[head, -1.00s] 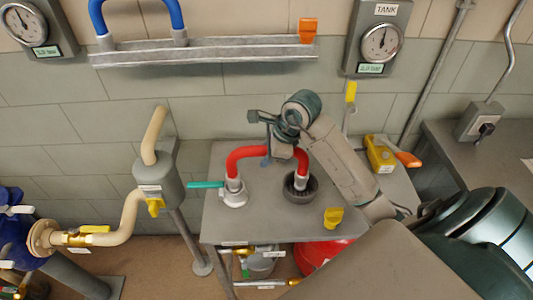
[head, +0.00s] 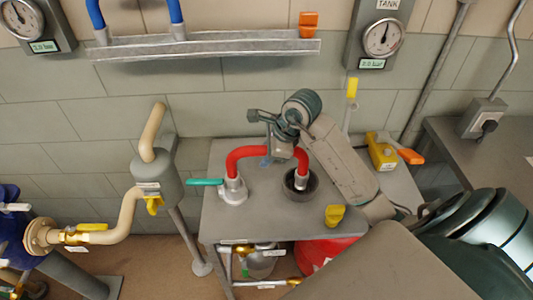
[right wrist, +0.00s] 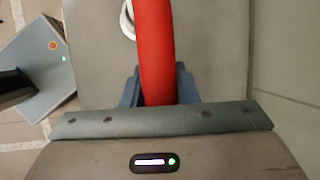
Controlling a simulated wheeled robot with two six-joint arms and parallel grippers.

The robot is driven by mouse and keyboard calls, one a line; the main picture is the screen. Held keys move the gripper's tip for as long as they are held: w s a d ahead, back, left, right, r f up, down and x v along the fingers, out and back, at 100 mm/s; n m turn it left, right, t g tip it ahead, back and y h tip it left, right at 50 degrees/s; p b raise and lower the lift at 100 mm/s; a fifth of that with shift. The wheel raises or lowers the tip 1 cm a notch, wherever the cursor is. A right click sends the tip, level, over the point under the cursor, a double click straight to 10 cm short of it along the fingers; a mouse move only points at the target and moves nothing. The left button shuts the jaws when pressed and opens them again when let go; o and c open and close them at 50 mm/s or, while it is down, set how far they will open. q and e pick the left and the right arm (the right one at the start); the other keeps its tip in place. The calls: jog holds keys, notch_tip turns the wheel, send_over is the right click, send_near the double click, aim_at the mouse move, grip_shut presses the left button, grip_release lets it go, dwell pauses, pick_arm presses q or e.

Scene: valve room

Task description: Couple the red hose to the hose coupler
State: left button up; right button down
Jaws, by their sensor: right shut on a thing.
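The red hose (head: 240,158) is a short stiff arch with a grey fitting at each end, over the small grey table. Its left end stands at a pale round coupler (head: 232,194) with a teal lever pointing left. Its right end stands at a dark round cup (head: 301,186). I cannot tell whether either end is fully seated. My right gripper (head: 284,150) is shut on the hose near the top of the arch. The right wrist view shows its blue-grey fingers (right wrist: 158,88) on both sides of the red hose. My left gripper is out of view.
A grey table (head: 265,215) carries a yellow valve handle (head: 334,215) at its front right. A yellow device with an orange handle (head: 383,152) stands at the right.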

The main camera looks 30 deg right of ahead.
jog(key=shift+f+b, duration=0.3)
jog(key=shift+b, duration=0.3)
dwell(0.8)
dwell(0.4)
jog(key=c, duration=0.6)
grip_release()
jog(key=shift+c, duration=0.2)
jog(key=shift+r+p, duration=1.75)
jog(key=shift+r, duration=1.8)
